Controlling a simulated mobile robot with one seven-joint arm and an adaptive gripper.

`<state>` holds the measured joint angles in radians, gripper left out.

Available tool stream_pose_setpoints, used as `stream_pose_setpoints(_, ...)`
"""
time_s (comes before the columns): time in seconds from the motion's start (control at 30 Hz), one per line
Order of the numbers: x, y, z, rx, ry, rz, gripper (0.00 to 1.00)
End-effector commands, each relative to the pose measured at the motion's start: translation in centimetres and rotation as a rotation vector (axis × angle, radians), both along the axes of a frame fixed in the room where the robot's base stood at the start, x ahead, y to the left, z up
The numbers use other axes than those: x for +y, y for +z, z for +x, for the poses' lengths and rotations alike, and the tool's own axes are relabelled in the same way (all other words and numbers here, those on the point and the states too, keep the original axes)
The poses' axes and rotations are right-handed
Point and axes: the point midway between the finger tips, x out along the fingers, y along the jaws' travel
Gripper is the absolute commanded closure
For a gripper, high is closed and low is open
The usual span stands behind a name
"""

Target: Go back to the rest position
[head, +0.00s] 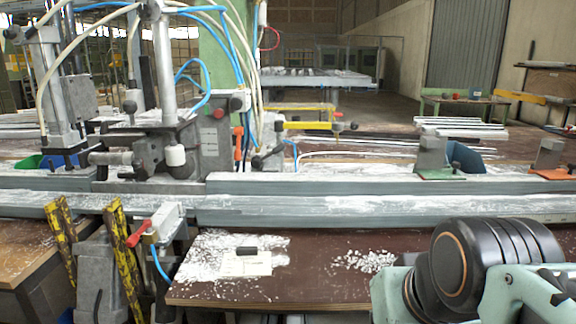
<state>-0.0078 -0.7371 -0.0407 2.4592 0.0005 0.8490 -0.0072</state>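My gripper is not in view. The profile clamp bench (330,208) runs across the whole picture as a long grey metal rail with white shavings on it. A clamp machine (210,130) with hoses and black knobs stands on it at the left. In front is a brown tabletop (340,285). A small black block (247,251) lies at the upper edge of a pale card (246,264) on this tabletop. The right part of the tabletop is hidden.
Yellow-black striped bars (124,262) and a red-handled toggle clamp (140,232) stand at the lower left. Green (440,172) and orange (551,172) based stops sit behind the rail at the right. White shavings (364,261) lie on the tabletop; its middle is otherwise clear.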

Motion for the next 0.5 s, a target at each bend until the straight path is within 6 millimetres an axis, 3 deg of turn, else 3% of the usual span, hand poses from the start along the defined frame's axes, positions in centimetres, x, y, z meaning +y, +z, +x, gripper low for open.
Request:
stream_pose_setpoints(0.03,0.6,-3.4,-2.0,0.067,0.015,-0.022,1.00)
stream_pose_setpoints(0.07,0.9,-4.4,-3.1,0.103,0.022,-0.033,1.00)
stream_pose_setpoints(0.1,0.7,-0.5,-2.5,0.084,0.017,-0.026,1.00)
stream_pose_setpoints(0.5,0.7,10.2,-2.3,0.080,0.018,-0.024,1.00)
